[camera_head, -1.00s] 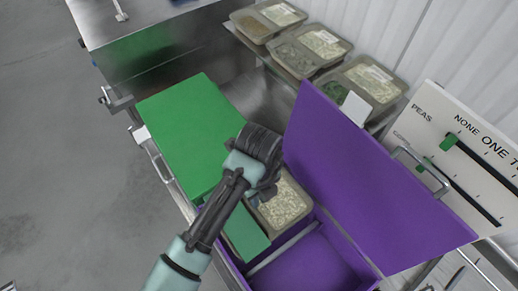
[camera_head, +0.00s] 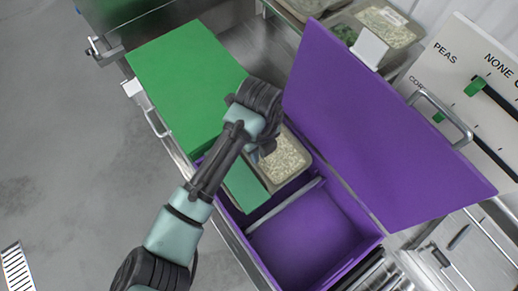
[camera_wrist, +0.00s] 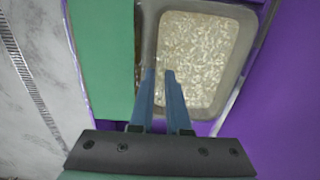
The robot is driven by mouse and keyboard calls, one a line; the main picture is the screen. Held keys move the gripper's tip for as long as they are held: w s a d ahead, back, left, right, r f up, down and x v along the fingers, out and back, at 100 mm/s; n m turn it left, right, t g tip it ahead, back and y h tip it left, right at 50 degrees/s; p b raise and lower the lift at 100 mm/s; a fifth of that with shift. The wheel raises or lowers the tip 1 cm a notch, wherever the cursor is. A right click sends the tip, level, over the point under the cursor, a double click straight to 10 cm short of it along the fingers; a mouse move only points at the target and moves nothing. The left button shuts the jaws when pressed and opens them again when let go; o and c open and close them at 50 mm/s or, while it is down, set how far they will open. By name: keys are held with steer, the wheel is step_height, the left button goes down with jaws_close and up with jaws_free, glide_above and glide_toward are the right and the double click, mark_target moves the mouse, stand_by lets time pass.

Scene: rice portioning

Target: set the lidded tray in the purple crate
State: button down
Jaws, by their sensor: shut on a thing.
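The lidded tray (camera_head: 285,160) is grey-rimmed with a clear top over pale, rice-like grains. It lies within the far part of the purple crate (camera_head: 305,235), beyond a light divider bar; I cannot tell whether it rests on the crate floor. It also fills the upper middle of the wrist view (camera_wrist: 196,60). My gripper (camera_wrist: 159,76) reaches over the tray's left part with its two blue fingers close together, shut on the tray. In the head view my gripper (camera_head: 259,152) is partly hidden by the wrist.
The crate's purple lid (camera_head: 370,130) stands open to the right. A green panel (camera_head: 190,85) covers the left side, close beside the tray. The crate's near compartment is empty. Other filled trays (camera_head: 385,25) stand at the back, and a labelled slider board (camera_head: 480,110) is at the right.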

steer(key=shift+f+b, duration=3.4)
steer(key=shift+f, duration=1.35)
steer(key=shift+w+f, duration=0.1)
steer(key=shift+f, duration=0.5)
steer(key=shift+c, duration=1.6)
jaws_free()
steer(key=shift+r+p, duration=3.4)
steer(key=shift+r, duration=0.65)
